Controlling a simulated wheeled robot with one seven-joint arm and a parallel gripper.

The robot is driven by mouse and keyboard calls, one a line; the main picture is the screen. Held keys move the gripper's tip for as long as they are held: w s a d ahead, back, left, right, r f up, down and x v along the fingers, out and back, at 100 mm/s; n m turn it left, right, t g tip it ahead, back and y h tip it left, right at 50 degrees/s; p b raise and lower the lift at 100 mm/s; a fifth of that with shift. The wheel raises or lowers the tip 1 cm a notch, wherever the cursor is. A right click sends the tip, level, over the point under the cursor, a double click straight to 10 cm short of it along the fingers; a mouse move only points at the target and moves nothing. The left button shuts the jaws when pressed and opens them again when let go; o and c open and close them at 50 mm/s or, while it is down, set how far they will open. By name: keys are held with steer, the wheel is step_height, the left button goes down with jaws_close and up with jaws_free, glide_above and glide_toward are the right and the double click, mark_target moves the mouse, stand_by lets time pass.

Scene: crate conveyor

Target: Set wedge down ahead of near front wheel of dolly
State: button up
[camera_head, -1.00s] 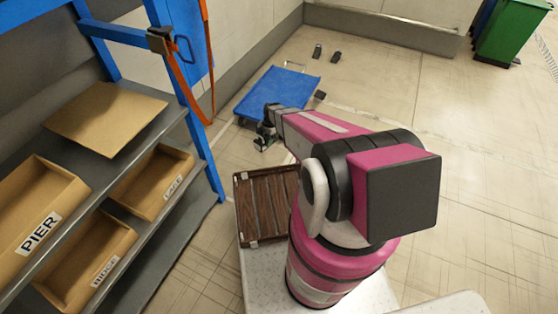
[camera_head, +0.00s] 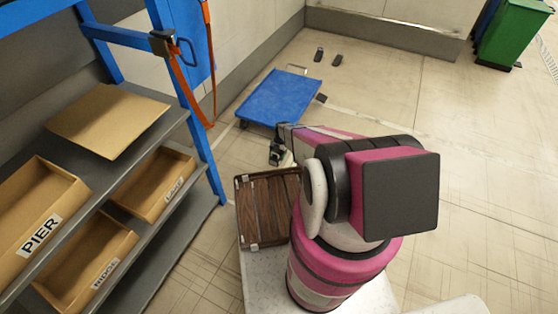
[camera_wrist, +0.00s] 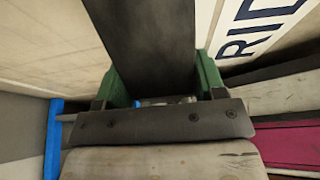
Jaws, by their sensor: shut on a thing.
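The blue dolly (camera_head: 280,97) stands on the floor beyond my arm, its handle at the far end. A small dark wheel (camera_head: 244,124) shows at its near left corner. My gripper (camera_head: 280,155) is just short of the dolly's near edge, apart from it. In the wrist view, the green fingers of my gripper (camera_wrist: 162,82) are shut on the dark wedge (camera_wrist: 145,35), which fills the space between them. The wedge is hard to make out in the head view. The dolly's near right corner is partly hidden by my arm.
A dark block (camera_head: 320,98) lies at the dolly's right side, and two more (camera_head: 319,54) lie beyond it. A brown slatted crate (camera_head: 262,210) is beside my arm. The blue-framed shelf (camera_head: 190,150) with bins stands left. Floor to the right is clear.

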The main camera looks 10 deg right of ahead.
steer(key=shift+w+d+f, duration=0.6)
steer(key=shift+d, duration=0.05)
steer(key=shift+f, duration=1.85)
steer(key=o, duration=1.3)
steer(key=shift+f, duration=0.15)
steer(key=shift+c, duration=0.2)
